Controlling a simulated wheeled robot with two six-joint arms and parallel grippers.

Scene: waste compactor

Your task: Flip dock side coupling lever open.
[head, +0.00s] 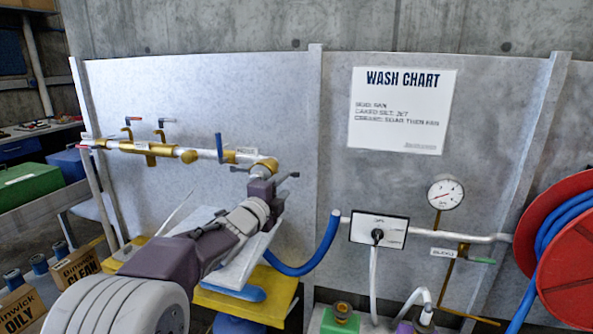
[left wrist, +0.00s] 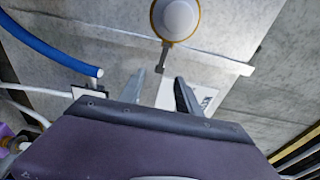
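A brass and white coupling (head: 263,166) sits at the right end of the wall pipe, partly hidden by my left gripper. In the left wrist view it looks like a round white end with a yellow ring (left wrist: 176,18). A thin grey lever (left wrist: 165,52) sticks out from it toward my gripper. My left gripper (left wrist: 160,88) is open, its two fingers apart on either side of the line of the lever's tip. I cannot tell whether a finger touches it. In the head view the left gripper (head: 265,186) is right at the coupling. My right gripper is not in view.
A blue-handled valve (head: 219,148) is on the pipe to the left. A blue hose (head: 318,255) curves up to a free end right of my gripper. A switch panel (head: 379,230), gauge (head: 445,194) and red hose reel (head: 570,250) are further right. A yellow stand (head: 245,303) is below.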

